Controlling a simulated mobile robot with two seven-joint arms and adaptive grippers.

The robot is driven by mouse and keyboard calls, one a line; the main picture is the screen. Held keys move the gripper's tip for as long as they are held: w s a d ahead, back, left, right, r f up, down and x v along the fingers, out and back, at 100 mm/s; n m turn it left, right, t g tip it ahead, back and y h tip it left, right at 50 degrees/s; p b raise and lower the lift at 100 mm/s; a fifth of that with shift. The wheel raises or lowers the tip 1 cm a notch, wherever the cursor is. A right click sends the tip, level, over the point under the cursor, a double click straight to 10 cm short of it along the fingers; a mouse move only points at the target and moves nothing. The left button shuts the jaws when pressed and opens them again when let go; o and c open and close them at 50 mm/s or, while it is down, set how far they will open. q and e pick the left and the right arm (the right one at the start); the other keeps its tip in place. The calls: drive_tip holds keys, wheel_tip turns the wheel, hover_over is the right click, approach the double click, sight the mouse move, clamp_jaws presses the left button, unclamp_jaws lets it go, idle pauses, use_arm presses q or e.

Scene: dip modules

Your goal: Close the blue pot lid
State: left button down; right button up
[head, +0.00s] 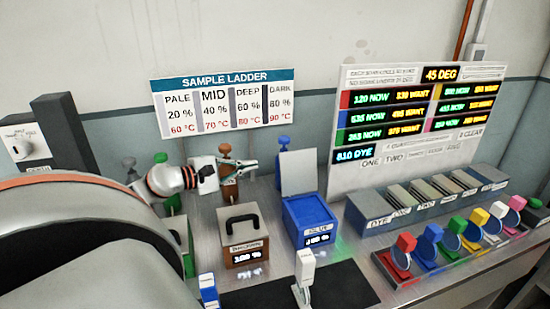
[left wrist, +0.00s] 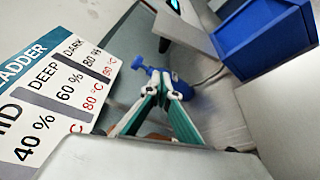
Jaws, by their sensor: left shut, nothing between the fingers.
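The blue pot (head: 310,222) stands on the bench right of centre, with a lit display on its front. Its lid (head: 299,172) stands up open at the back edge, showing a pale inner face. The blue pot also shows at the upper right of the left wrist view (left wrist: 262,38). My left gripper (head: 254,165) is shut and empty, left of the raised lid and apart from it, above and behind the brown pot (head: 246,235). Its teal fingers meet at the tips in the left wrist view (left wrist: 164,84). My right gripper is not in view.
A blue pump bottle (head: 283,145) stands behind the raised lid. The brown pot is closed under a black handle. A green pot (head: 180,240) is partly hidden by my left arm. A white upright object (head: 305,272) stands in front. Coloured paddles (head: 430,240) line the right.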

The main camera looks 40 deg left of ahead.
use_arm(q)
drive_tip(key=p+x, duration=0.2)
drive_tip(key=x, duration=0.7)
drive_tip(key=shift+w, duration=0.2)
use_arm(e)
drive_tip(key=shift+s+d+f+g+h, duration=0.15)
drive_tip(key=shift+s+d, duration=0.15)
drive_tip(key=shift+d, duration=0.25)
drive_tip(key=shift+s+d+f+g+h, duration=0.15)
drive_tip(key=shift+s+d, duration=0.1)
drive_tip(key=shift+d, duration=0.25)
use_arm(q)
drive_tip(key=shift+d, duration=0.1)
